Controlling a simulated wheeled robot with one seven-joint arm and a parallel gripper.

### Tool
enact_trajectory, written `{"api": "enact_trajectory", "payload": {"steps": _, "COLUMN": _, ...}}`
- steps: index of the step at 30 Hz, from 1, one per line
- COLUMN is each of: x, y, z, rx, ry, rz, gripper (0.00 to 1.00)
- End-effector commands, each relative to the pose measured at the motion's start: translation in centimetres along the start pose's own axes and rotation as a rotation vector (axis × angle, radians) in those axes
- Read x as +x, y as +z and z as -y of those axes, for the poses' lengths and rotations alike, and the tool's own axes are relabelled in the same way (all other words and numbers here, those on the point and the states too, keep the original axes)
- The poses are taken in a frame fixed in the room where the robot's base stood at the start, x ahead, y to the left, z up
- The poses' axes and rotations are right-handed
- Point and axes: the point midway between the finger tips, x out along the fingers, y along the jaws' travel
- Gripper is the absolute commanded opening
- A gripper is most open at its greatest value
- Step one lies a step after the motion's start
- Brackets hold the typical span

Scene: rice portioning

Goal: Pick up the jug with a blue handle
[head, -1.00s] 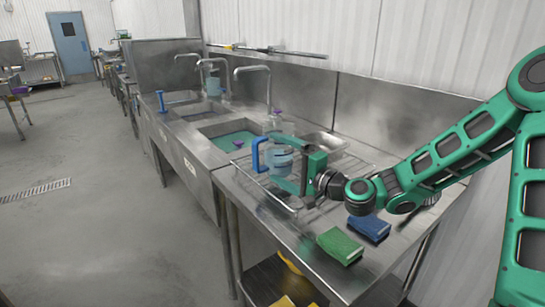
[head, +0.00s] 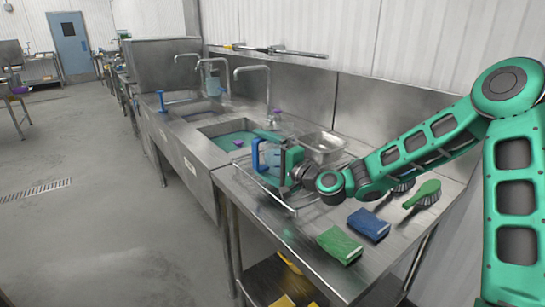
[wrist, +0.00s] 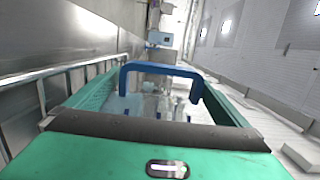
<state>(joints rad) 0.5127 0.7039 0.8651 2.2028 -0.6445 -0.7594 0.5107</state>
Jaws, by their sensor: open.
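The jug with a blue handle (head: 255,154) stands on the wire rack beside the sink; its body is clear plastic. In the wrist view its blue handle (wrist: 160,69) arches across the middle, between the two green fingers. My gripper (head: 272,150) is at the jug in the head view, with its fingers on either side of the jug. It is open. The gripper hides part of the jug's body in the head view, and I cannot tell whether the fingers touch it.
A steel pan (head: 322,143) sits behind the rack. A green sponge (head: 340,246), a blue sponge (head: 369,225) and a green brush (head: 424,193) lie on the counter to the right. The sink (head: 222,128) holds greenish water. The floor at left is clear.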

Motion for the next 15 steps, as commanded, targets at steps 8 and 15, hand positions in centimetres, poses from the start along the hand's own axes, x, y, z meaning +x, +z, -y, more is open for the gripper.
{"api": "enact_trajectory", "payload": {"steps": 8, "x": 0.00, "y": 0.08, "z": -0.02, "rx": 0.000, "ry": 0.000, "rz": 0.001, "gripper": 0.67}}
{"api": "enact_trajectory", "payload": {"steps": 15, "x": 0.03, "y": 0.15, "z": 0.02, "rx": 0.000, "ry": 0.000, "rz": 0.002, "gripper": 0.42}}
